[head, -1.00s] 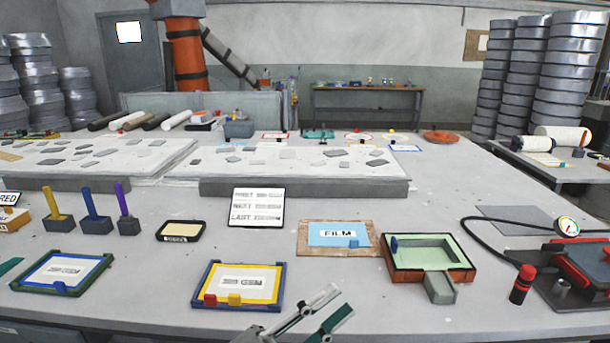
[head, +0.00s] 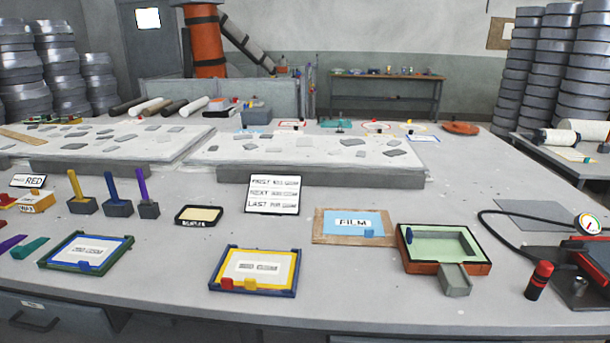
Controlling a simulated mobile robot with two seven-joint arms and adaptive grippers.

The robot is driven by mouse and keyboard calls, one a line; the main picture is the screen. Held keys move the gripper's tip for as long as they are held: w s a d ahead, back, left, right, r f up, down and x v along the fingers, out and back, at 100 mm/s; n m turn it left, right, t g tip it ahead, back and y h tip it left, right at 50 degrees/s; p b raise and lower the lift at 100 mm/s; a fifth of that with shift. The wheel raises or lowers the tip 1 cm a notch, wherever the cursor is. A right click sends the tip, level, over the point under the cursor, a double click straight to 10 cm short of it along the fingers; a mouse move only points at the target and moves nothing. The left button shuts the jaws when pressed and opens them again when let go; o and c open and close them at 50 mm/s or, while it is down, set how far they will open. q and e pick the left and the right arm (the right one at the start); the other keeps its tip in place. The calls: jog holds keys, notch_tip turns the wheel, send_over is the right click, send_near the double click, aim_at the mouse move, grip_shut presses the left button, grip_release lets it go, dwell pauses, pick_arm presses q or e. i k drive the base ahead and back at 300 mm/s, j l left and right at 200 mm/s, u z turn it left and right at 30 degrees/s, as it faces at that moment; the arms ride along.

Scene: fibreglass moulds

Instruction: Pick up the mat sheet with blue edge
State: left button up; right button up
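A white mat sheet with a blue edge (head: 90,250) lies flat in a dark green frame tray (head: 52,264) at the front left of the table. Its printed label is too blurred to read. A small blue block sits on the tray's front edge. A second sheet, with a yellow edge (head: 234,267), lies in a blue frame tray (head: 293,270) to its right, with a red and a yellow block on the front edge. Neither gripper is in the head view.
Three handled tools in yellow, blue and purple (head: 142,187) stand behind the trays. A text board (head: 273,194), a FILM board (head: 350,223), a green-lined mould (head: 440,243) and a red-black device (head: 590,260) stand on the table (head: 360,285). Purple and teal pieces (head: 30,248) lie left of the green tray.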

aim_at(84, 253)
jog(key=j+u, duration=0.1)
jog(key=u, duration=1.35)
jog(key=z, duration=0.4)
jog(key=i+j+z, duration=0.1)
jog(key=z, duration=0.25)
jog(key=j+z, duration=0.2)
jog(key=z, duration=0.2)
jog(key=j+z, duration=0.3)
jog(key=j, duration=0.15)
jog(key=j+z, duration=0.35)
jog(key=j, duration=0.15)
jog(key=j+z, duration=0.1)
jog(key=j, duration=0.4)
jog(key=k+j+z, duration=0.15)
jog(key=j, duration=0.3)
